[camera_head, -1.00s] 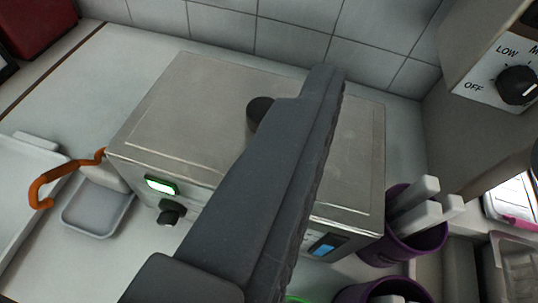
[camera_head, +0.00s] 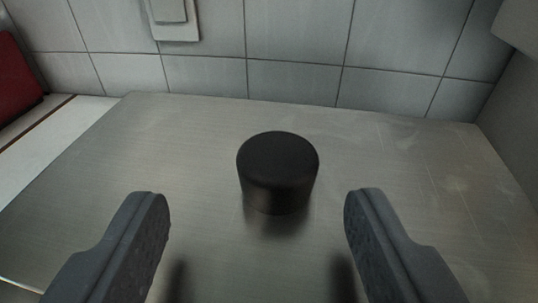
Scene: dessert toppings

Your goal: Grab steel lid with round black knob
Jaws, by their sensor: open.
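The steel lid (camera_head: 180,150) is a flat brushed-metal plate that fills most of the view. Its round black knob (camera_head: 278,168) stands upright near the middle. My gripper (camera_head: 256,205) is open, with one finger on each side of the knob and nearer to the camera than it. The fingers are apart from the knob, and nothing is between the fingertips. Faint dark reflections or shadows of the fingers show on the lid. The lid's near edge is mostly out of view.
A tiled wall (camera_head: 300,35) stands close behind the lid, with a pale fixture (camera_head: 174,18) on it. A red object (camera_head: 14,78) is at the far left beside a white counter (camera_head: 65,125). A grey surface (camera_head: 512,95) rises at the right.

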